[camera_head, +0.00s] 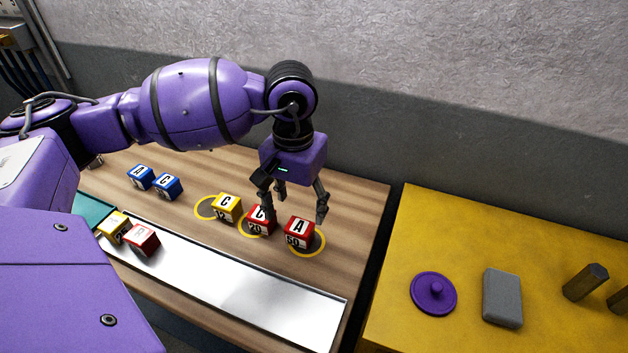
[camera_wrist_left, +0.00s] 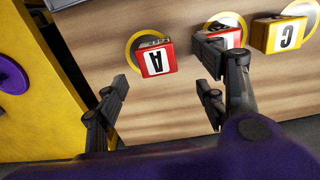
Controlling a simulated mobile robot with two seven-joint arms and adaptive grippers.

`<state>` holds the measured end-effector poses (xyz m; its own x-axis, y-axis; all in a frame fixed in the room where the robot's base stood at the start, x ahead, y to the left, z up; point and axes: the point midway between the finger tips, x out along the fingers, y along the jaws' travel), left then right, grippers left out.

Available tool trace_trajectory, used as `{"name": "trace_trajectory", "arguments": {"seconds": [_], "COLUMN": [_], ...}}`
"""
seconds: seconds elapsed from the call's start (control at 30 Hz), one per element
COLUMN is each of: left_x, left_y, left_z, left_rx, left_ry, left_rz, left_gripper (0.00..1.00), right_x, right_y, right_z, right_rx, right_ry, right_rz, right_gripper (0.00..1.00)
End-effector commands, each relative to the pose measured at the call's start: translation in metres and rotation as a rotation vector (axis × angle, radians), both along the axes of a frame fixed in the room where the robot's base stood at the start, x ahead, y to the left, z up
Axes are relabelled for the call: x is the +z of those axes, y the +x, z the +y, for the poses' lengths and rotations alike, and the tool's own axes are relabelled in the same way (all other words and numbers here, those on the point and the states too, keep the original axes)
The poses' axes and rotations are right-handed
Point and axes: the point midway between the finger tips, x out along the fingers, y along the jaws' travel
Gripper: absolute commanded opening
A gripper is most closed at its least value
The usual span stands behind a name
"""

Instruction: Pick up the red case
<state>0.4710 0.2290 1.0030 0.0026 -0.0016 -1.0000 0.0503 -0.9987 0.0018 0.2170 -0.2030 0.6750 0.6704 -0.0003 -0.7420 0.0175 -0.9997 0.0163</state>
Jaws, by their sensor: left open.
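A red case marked A 50 (camera_head: 298,233) stands on the wooden table within a yellow ring; in the left wrist view the red A case (camera_wrist_left: 155,58) lies ahead of the gap between my fingers. A red case marked C (camera_head: 259,221) stands just left of it, partly hidden by a finger. A third red case (camera_head: 143,239) sits at the left end of the metal strip. My left gripper (camera_head: 295,214) is open and empty, pointing down above and behind the A case, one finger in front of the C case. My right gripper is out of view.
A yellow C case (camera_head: 227,207) stands left of the red ones; two blue cases (camera_head: 154,182) stand farther left. The metal strip (camera_head: 240,290) runs along the front. A yellow table (camera_head: 390,300) on the right holds a purple lid (camera_head: 433,293) and a grey block (camera_head: 502,297).

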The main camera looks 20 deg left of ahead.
Motion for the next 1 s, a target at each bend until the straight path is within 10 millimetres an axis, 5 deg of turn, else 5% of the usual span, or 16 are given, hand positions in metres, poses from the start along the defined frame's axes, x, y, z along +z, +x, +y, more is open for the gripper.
{"name": "trace_trajectory", "arguments": {"seconds": [0.4, 0.7, 1.0], "left_x": [-0.055, -0.064, -0.063], "left_y": [-0.004, -0.003, -0.003], "left_z": [-0.002, -0.002, -0.002], "left_rx": [0.003, 0.003, 0.003], "left_ry": [0.000, 0.001, 0.001], "left_rz": [0.004, 0.002, 0.002], "left_gripper": [0.64, 0.64, 0.27], "right_x": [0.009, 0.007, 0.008], "right_y": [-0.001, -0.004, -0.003], "right_z": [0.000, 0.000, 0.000], "right_rx": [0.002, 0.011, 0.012], "right_ry": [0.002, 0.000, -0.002], "right_rz": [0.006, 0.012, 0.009], "right_gripper": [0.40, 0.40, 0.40]}}
